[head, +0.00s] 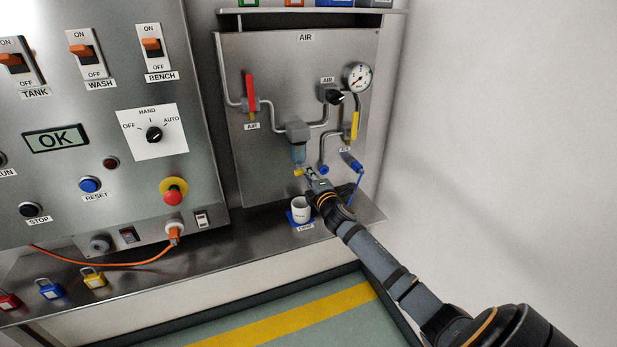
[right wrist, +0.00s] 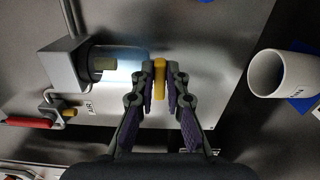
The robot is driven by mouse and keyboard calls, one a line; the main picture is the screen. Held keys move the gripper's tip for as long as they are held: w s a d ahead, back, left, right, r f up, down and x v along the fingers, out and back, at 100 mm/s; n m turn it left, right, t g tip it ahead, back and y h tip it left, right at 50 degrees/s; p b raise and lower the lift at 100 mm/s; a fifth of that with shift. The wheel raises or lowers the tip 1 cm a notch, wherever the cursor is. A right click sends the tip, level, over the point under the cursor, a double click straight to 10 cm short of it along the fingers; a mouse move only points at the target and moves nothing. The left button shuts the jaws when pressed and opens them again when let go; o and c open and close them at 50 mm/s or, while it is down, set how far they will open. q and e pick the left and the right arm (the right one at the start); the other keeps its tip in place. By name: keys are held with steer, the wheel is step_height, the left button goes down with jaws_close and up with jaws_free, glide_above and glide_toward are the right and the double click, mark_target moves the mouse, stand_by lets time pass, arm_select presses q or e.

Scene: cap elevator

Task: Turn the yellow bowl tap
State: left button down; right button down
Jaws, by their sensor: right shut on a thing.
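The yellow bowl tap (right wrist: 160,80) sits at the end of the clear filter bowl (right wrist: 120,63) in the right wrist view. In the head view the tap (head: 298,172) shows as a small yellow spot below the bluish bowl (head: 298,153) on the AIR panel. My right gripper (right wrist: 161,82) is shut on the yellow tap, with one finger on each side of it. In the head view my right gripper (head: 306,173) reaches the tap from the lower right. My left gripper is in neither view.
A white cup (head: 301,209) stands on a blue mat on the shelf below the bowl; it also shows in the right wrist view (right wrist: 283,74). A red lever (head: 249,90), a gauge (head: 358,77) and a yellow lever (head: 355,124) are on the panel. A blue hose hangs right of the gripper.

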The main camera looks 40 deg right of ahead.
steer(key=shift+f+m, duration=0.1)
steer(key=shift+m, duration=0.3)
steer(key=c, duration=1.4)
jaws_free()
steer(key=shift+o, duration=0.2)
steer(key=v, duration=1.2)
